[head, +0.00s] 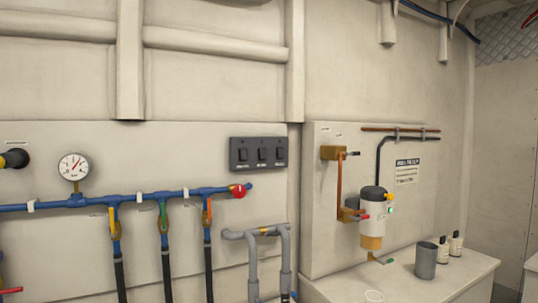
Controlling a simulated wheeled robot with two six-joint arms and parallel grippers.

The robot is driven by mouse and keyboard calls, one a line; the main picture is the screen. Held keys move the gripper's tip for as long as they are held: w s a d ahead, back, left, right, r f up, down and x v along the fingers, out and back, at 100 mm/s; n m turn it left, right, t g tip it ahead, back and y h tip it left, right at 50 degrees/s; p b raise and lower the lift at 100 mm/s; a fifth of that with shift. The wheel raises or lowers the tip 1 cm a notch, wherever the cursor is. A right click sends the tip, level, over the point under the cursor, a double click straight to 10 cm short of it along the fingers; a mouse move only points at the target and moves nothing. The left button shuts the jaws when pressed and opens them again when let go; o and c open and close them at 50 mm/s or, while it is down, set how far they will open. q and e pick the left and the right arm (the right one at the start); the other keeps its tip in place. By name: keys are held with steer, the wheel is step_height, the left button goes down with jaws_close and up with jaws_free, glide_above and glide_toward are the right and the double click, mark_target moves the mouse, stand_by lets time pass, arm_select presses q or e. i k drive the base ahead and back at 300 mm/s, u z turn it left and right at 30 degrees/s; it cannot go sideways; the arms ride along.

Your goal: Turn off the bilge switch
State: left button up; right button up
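A dark grey switch panel (258,140) is fixed to the pale wall near the middle of the head view. It carries a left switch (243,155), a middle switch (262,154) and a right switch (279,153), all black rockers. Small labels sit under them, too small to read, so I cannot tell which one is the bilge switch or how each is set. Neither of my grippers is in view, and nothing covers the panel.
Below the panel run a blue pipe (140,197) with coloured valve handles, a red knob (239,191) and grey pipes (285,262). A gauge (73,167) is at left. A filter unit (373,215) hangs at right above a counter (440,285) holding a grey cup (426,261) and bottles.

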mark_target(280, 150)
steer(key=k, duration=0.65)
steer(key=u, duration=0.45)
steer(key=i, duration=1.45)
steer(key=u, duration=0.2)
